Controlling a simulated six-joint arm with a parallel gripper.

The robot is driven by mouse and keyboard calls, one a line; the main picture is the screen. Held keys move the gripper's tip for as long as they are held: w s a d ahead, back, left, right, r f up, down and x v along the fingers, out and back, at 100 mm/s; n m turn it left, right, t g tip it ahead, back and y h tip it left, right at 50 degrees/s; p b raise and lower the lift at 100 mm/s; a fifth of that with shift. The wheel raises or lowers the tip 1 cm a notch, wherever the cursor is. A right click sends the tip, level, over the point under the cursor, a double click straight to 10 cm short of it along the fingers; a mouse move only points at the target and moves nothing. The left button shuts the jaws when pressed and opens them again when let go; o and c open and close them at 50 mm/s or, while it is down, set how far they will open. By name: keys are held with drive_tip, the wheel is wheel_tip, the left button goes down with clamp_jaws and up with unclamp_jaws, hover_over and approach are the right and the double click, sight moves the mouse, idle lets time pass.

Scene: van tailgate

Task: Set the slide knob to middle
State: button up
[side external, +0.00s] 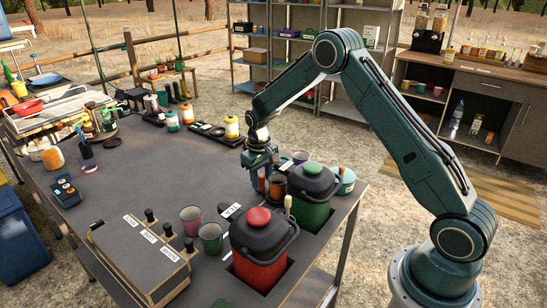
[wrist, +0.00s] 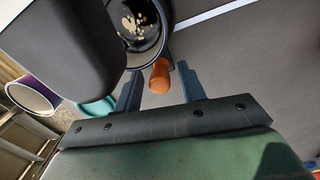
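My gripper (wrist: 160,82) is open, with its two fingers apart on either side of an orange-brown rounded handle (wrist: 160,76). Whether they touch it cannot be told. The handle sits beside a dark round cup (wrist: 150,47) with pale bits inside. In the side view my gripper (side external: 262,164) points down above the table, and the handle shows just below it (side external: 262,181). I cannot tell for certain which part is the slide knob. A grey box (side external: 125,250) with white labels and several black knobs (side external: 168,229) stands at the table's front left, apart from my gripper.
A red-lidded canister (side external: 260,260) and a green canister (side external: 312,200) stand close by on the right. Two mugs (side external: 191,218) (side external: 211,238) stand beside the grey box. Bottles (side external: 172,121) line the back edge. The table (side external: 150,175) is clear left of my gripper.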

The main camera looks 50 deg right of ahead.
clamp_jaws()
drive_tip(key=shift+a, duration=0.1)
drive_tip(key=a, duration=1)
drive_tip(key=shift+a, duration=0.4)
drive_tip(key=shift+o, duration=0.8)
unclamp_jaws()
drive_tip(key=shift+r, duration=0.1)
wheel_tip(320, 180, up, 14)
drive_tip(key=shift+a, duration=0.35)
